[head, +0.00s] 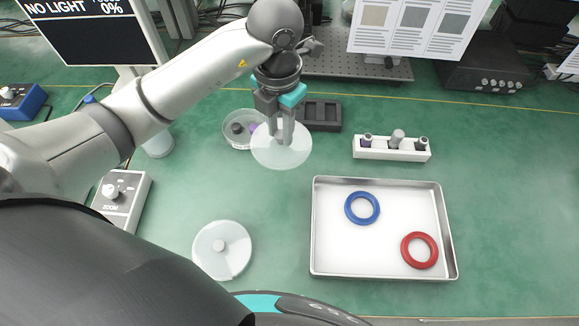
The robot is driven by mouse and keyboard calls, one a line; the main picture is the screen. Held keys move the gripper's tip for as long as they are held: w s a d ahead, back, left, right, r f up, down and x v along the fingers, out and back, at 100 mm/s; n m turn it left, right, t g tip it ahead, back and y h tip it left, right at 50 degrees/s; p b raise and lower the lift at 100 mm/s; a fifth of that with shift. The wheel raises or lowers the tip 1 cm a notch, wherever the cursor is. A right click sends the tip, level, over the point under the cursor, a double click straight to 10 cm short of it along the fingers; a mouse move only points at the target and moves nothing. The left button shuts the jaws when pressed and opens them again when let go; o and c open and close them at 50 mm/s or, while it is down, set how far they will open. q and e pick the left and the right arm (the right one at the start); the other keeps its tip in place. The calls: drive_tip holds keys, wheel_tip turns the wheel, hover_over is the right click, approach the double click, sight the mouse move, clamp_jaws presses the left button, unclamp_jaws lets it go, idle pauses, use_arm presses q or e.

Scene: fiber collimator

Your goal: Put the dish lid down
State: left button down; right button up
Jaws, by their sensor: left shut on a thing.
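The dish lid (282,158) is a clear, pale disc. My left gripper (282,137) points down and is shut on it near its middle. In the picture the lid lies just right of and below a clear round dish (234,140), overlapping its edge. The dish holds a dark piece and a purple piece, partly hidden by the gripper and lid. I cannot tell whether the lid touches the mat. My right gripper is out of view.
A metal tray (385,267) with a blue ring (362,208) and a red ring (419,250) stands at right. Behind it is a white holder (391,153) with fittings. A dark slotted block (320,116) stands close behind the lid. Green mat between disc and tray is clear.

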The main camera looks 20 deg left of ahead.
use_arm(q)
wheel_tip(320, 180, down, 10)
drive_tip(key=shift+r+b, duration=0.1)
drive_tip(key=shift+b, duration=0.65)
drive_tip(key=shift+f+b, duration=0.4)
drive_tip(key=shift+f, duration=1.3)
drive_tip(key=shift+f, duration=0.1)
drive_tip(key=shift+f+b, duration=0.3)
drive_tip(key=c, duration=1.1)
unclamp_jaws()
drive_tip(key=o, duration=0.5)
drive_tip(key=shift+c, duration=0.2)
